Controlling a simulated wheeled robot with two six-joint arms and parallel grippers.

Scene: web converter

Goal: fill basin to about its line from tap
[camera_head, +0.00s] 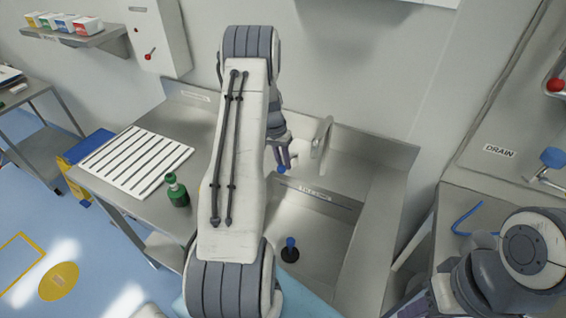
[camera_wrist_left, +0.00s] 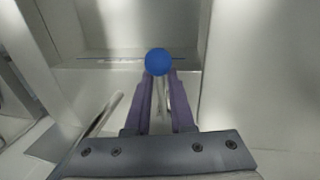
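The steel basin (camera_head: 325,235) is set in the counter at the middle. A label strip (camera_head: 318,192) runs along its back wall. The metal tap (camera_head: 322,140) stands behind it, and I see no clear stream of water. A black plug (camera_head: 290,255) with a blue handle is in the basin. My left gripper (camera_head: 284,161) is by the tap, with a blue knob (camera_head: 282,171) at its fingertips. In the left wrist view the knob (camera_wrist_left: 157,61) sits between the fingertips (camera_wrist_left: 160,75), which appear closed on it. My right gripper (camera_head: 413,303) shows only partly at the bottom edge.
A green bottle (camera_head: 177,191) and a white ribbed rack (camera_head: 137,160) are on the left drainboard. My left arm hides part of the basin's left side. A blue bent hook (camera_head: 468,217) lies on the right counter near a "DRAIN" label (camera_head: 499,151).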

